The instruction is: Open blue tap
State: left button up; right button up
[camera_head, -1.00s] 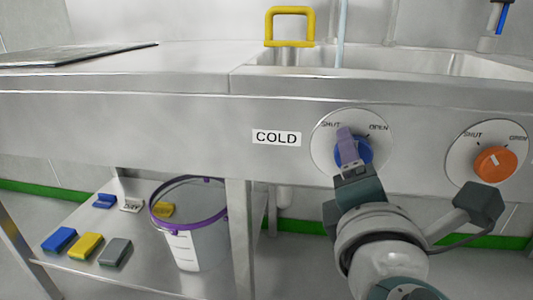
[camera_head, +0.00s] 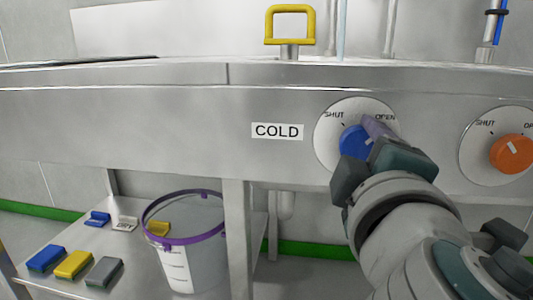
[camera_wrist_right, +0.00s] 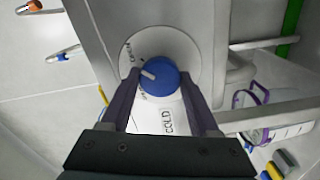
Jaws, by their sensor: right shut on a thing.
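The blue tap (camera_head: 355,142) is a round knob on a white dial (camera_head: 330,128) marked SHUT and OPEN, beside a COLD label (camera_head: 277,131). My right gripper (camera_head: 368,134) is shut on the blue tap, with one purple finger at the knob's upper right, by the OPEN mark. In the right wrist view the fingers flank the blue tap (camera_wrist_right: 162,80), and its white pointer line (camera_wrist_right: 148,75) shows between them. In the head view the gripper hides the knob's right side and its pointer. My left gripper is not in view.
An orange tap (camera_head: 512,153) with its own dial is to the right. A yellow loop-shaped fitting (camera_head: 290,12) stands above the sink edge. Below, a shelf (camera_head: 130,278) holds a purple-rimmed bucket (camera_head: 180,268) and several coloured blocks. The panel left of the label is clear.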

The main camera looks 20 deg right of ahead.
jog(key=shift+m, duration=0.4)
jog(key=o, duration=1.4)
jog(key=b+v, duration=0.1)
jog(key=v, duration=0.9)
jog(key=shift+d, duration=0.1)
